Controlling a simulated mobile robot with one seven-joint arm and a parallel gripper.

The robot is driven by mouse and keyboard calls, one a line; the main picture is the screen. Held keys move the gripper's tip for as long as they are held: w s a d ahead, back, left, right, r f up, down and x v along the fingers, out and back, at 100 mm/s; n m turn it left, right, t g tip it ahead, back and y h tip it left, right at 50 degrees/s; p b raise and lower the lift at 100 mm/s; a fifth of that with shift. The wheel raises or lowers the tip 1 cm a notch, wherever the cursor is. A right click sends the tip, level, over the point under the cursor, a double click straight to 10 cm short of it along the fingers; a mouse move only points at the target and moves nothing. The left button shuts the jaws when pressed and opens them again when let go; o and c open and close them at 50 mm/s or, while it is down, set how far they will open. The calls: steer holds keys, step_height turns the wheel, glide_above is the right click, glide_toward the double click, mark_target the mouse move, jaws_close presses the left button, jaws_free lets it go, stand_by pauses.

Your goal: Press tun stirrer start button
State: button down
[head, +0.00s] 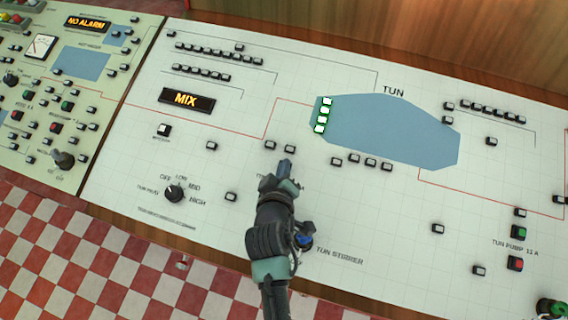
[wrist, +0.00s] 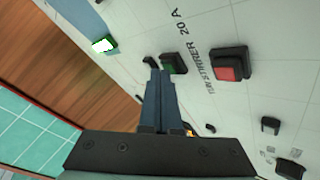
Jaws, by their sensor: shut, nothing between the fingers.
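In the wrist view, the tun stirrer's start button, green in a black housing (wrist: 178,64), is partly hidden by my fingertips. The red button (wrist: 229,66) sits to its right, with the printed label "TUN STIRRER 20 A" (wrist: 194,55) between them. My gripper (wrist: 157,74) is shut and empty, its tips overlapping the left side of the green button. I cannot tell whether they touch it. In the head view my gripper (head: 285,165) covers the stirrer buttons on the white panel (head: 120,165).
The blue TUN shape (head: 390,130) with lit green-white lamps (head: 323,115) lies up and right. A MIX display (head: 187,100) and a rotary knob (head: 174,193) are to the left. Tun pump buttons, green (head: 518,233) and red (head: 515,263), are at right. Small black-framed switches surround my gripper.

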steer(key=shift+r, duration=0.15)
steer(key=shift+s+r+p, duration=0.2)
steer(key=shift+r+p, duration=0.4)
steer(key=shift+p, duration=0.2)
steer(key=shift+r, duration=0.15)
steer(key=r+p, duration=0.2)
steer(key=s+r+p, duration=0.1)
steer(key=r+p, duration=0.1)
steer(key=p, duration=0.1)
steer(key=shift+a+r, duration=0.15)
steer(key=shift+r, duration=0.2)
